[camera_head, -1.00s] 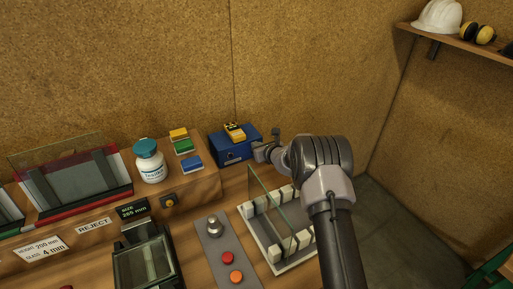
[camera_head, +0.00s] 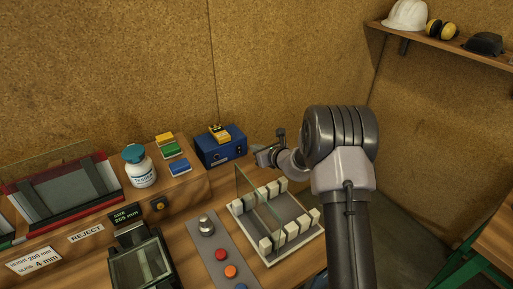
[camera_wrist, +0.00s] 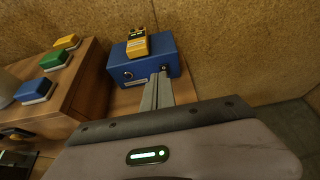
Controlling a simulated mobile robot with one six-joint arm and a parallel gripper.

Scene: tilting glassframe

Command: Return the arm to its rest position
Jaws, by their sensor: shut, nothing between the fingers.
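My gripper (camera_head: 258,157) is at the end of my arm, to the right of the blue box and above the back of the bench. In the wrist view its fingers (camera_wrist: 158,88) are together with nothing between them, pointing towards the blue box (camera_wrist: 143,64). The blue box also shows in the head view (camera_head: 221,147), with a yellow device (camera_head: 219,134) on top. A glass pane (camera_head: 258,203) stands upright in the slotted rack (camera_head: 289,249), below and in front of my gripper, apart from it.
A white bottle with a teal cap (camera_head: 139,168) and yellow, green and blue blocks (camera_head: 171,150) stand left on a wooden ledge. A grey button panel (camera_head: 213,243) lies left of the rack. A wall shelf (camera_head: 440,50) holds a white helmet. A green-framed table (camera_head: 487,246) stands right.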

